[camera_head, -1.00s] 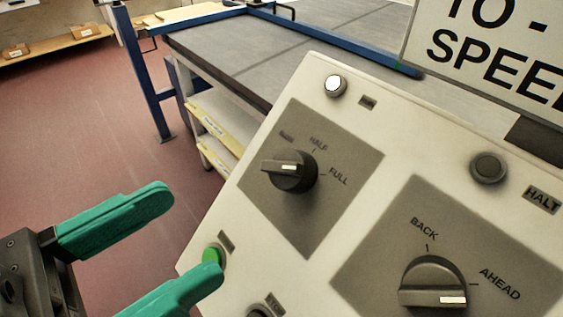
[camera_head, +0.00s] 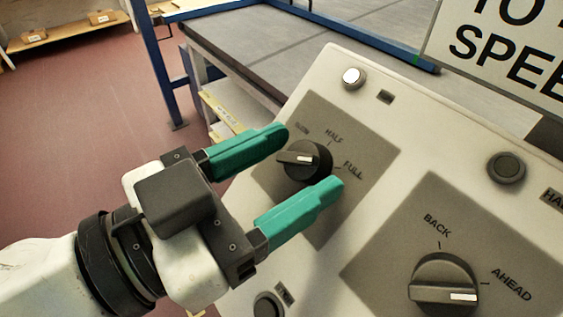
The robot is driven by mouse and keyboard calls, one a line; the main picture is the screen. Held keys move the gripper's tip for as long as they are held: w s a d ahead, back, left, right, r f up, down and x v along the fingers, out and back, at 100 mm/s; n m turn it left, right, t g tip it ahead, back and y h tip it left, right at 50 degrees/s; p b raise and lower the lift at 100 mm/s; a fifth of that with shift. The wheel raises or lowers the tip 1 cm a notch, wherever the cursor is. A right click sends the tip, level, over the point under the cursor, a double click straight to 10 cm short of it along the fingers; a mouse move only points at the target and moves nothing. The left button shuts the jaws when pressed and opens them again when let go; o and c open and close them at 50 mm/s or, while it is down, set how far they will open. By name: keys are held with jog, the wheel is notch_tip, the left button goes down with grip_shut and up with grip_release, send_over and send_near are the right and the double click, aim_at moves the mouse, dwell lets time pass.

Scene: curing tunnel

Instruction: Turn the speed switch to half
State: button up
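The speed switch (camera_head: 303,161) is a dark round knob with a raised bar on a grey plate. Its printed labels include HALF (camera_head: 334,136) and FULL (camera_head: 352,171); a third label at the upper left is too blurred to read. My gripper (camera_head: 309,157) is open, with one green finger above and left of the knob and the other below and right. The knob shows between the fingertips; I cannot tell whether they touch it or how far above the panel they are.
A second knob (camera_head: 443,285) marked BACK and AHEAD sits at the lower right. The panel also has a white button or lamp (camera_head: 354,78), a dark button (camera_head: 506,167) at the right and a round control (camera_head: 268,305) at the bottom. A sign (camera_head: 515,50) stands at the top right.

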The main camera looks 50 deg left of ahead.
jog(key=c, duration=0.9)
jog(key=shift+c, duration=0.2)
jog(key=shift+n+y, duration=0.3)
jog(key=shift+n, duration=0.1)
jog(key=n+y+p, duration=0.2)
jog(key=n, duration=0.1)
jog(key=shift+d+r+y+p, duration=0.25)
jog(key=shift+d+y+p, duration=0.05)
jog(key=shift+y+p, duration=0.1)
jog(key=n+g+y+p, duration=0.1)
jog(key=n+p, duration=0.1)
jog(key=n+y+p, duration=0.2)
jog(key=n, duration=0.1)
jog(key=shift+d+r+g+p, duration=0.2)
jog(key=shift+g+p, duration=0.2)
jog(key=n+g+y+p, duration=0.1)
jog(key=n+p, duration=0.1)
jog(key=n+g+y+p, duration=0.1)
jog(key=n+p, duration=0.1)
jog(key=p, duration=0.1)
jog(key=shift+w+d+r+y, duration=0.1)
jog(key=shift+w+d+y, duration=0.05)
jog(key=shift+y, duration=0.25)
jog(key=n+g+p, duration=0.1)
jog(key=n+p, duration=0.1)
jog(key=p, duration=0.1)
jog(key=shift+y, duration=0.4)
jog(key=shift+f+n+g+p, duration=0.3)
jog(key=shift+n+g, duration=0.1)
jog(key=shift+n, duration=0.1)
